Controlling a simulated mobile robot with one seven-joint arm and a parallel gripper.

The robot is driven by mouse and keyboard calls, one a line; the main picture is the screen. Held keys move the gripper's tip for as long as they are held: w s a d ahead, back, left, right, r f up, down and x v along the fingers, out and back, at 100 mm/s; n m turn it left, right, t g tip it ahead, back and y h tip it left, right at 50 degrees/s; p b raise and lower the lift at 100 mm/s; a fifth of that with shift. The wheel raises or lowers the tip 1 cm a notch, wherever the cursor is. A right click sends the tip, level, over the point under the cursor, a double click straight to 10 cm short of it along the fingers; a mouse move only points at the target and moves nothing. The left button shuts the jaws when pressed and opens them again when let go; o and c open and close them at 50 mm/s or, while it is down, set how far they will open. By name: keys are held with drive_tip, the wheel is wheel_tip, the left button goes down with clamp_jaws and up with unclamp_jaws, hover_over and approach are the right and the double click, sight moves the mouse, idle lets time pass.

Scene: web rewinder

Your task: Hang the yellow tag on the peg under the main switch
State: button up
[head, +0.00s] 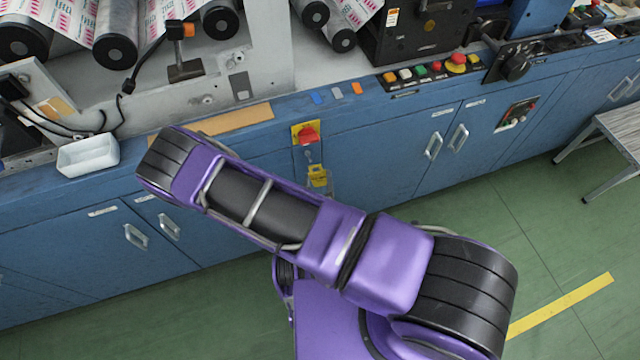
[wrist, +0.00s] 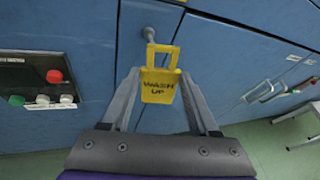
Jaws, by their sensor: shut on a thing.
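The yellow tag (wrist: 160,92), lettered "WASH UP", is between the two grey fingers of my gripper (wrist: 160,76) in the wrist view. My gripper is shut on it. The tag's square loop points up, towards a grey round-headed peg (wrist: 150,34) on the blue cabinet front. Peg and loop top overlap in this view; I cannot tell whether the loop is around the peg. In the head view the tag (head: 317,174) shows just below the red main switch (head: 307,134) on its yellow plate. My arm hides most of the gripper there.
A button panel (wrist: 40,82) is on the cabinet front left of the gripper in the wrist view. Cabinet handles (head: 459,137) stick out to the right in the head view. A grey bench (head: 615,135) stands at the right. The green floor (head: 540,235) in front is mostly clear.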

sight(313, 173)
drive_tip(key=shift+w+a+f+b, duration=0.1)
drive_tip(key=shift+w+a+b, duration=0.15)
drive_tip(key=shift+w, duration=0.65)
drive_tip(key=shift+w+a+f+b, duration=0.1)
drive_tip(key=shift+w+a+b, duration=0.15)
drive_tip(key=shift+w, duration=0.6)
drive_tip(key=shift+w+a+f, duration=0.15)
drive_tip(key=shift+w+f, duration=0.25)
drive_tip(key=shift+w, duration=0.25)
drive_tip(key=o, duration=1.4)
drive_tip(key=shift+a, duration=0.1)
